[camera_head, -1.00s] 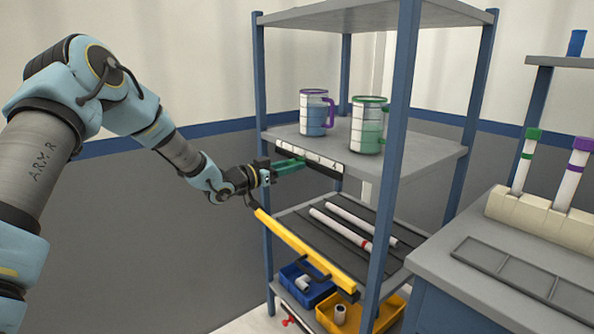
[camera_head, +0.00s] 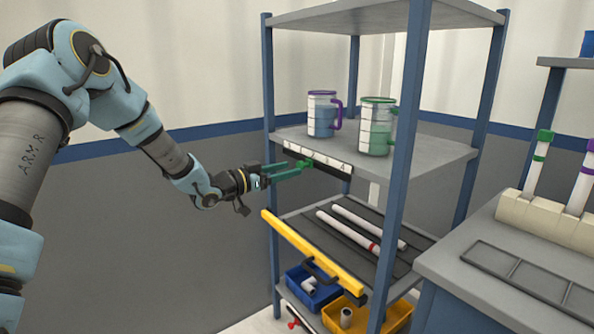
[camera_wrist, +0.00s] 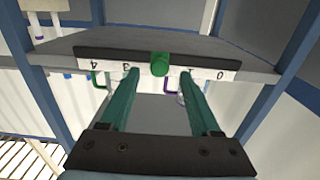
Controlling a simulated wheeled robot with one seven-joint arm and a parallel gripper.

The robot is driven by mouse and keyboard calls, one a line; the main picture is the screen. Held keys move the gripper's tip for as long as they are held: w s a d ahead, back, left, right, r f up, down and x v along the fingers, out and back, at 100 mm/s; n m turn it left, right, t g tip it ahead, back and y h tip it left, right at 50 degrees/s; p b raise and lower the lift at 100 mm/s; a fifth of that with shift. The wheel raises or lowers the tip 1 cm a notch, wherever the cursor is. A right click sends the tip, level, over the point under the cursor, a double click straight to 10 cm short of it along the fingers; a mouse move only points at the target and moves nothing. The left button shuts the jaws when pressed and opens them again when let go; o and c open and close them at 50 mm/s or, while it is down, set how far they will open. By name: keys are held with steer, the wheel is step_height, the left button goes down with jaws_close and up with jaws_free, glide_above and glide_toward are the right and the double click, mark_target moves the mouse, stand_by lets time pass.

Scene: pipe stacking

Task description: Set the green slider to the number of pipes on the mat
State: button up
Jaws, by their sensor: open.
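The green slider (camera_wrist: 160,65) sits on a dark rail with a white number scale (camera_wrist: 217,75) on the shelf's front edge. In the wrist view it stands between the 3 and the partly hidden 1, covering the place between them. In the head view the slider (camera_head: 306,163) is at the fingertips. My gripper (camera_wrist: 158,75) is open, with its green fingers on either side of the slider and a gap to each. It also shows in the head view (camera_head: 297,168). Two white pipes, one plain (camera_head: 368,226) and one red-banded (camera_head: 345,231), lie on the dark mat (camera_head: 322,236) below.
Purple-handled (camera_head: 321,115) and green-handled (camera_head: 376,128) jugs stand above the scale. A yellow bar (camera_head: 312,252) fronts the mat shelf. Blue (camera_head: 322,293) and yellow (camera_head: 398,318) bins sit below. A blue post (camera_head: 400,150) rises at right.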

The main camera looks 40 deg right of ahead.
steer(key=a, duration=0.5)
steer(key=shift+w+a+b, duration=0.1)
steer(key=shift+a+b, duration=0.25)
steer(key=shift+a, duration=0.05)
steer(key=shift+w, duration=0.1)
steer(key=w+a+n+t+y+p, duration=0.2)
steer(key=w+a+n+t+y, duration=0.3)
steer(key=a, duration=0.8)
steer(key=w+a+n+t+y+p, duration=0.2)
steer(key=w+a+n+t+y, duration=0.25)
steer(key=a, duration=0.75)
steer(key=s+a+n+g+y+p, duration=0.1)
steer(key=s+a+n+g+y, duration=0.2)
steer(key=a, duration=0.5)
steer(key=s+a+n+y+p, duration=0.1)
steer(key=s+a+y, duration=0.3)
steer(key=a, duration=0.4)
steer(key=s+a+r+n+g+y+p, duration=0.1)
steer(key=s+a+n+g, duration=0.3)
steer(key=s+a, duration=0.3)
steer(key=s, duration=0.4)
steer(key=shift+s+a+r, duration=0.2)
steer(key=shift+s, duration=0.15)
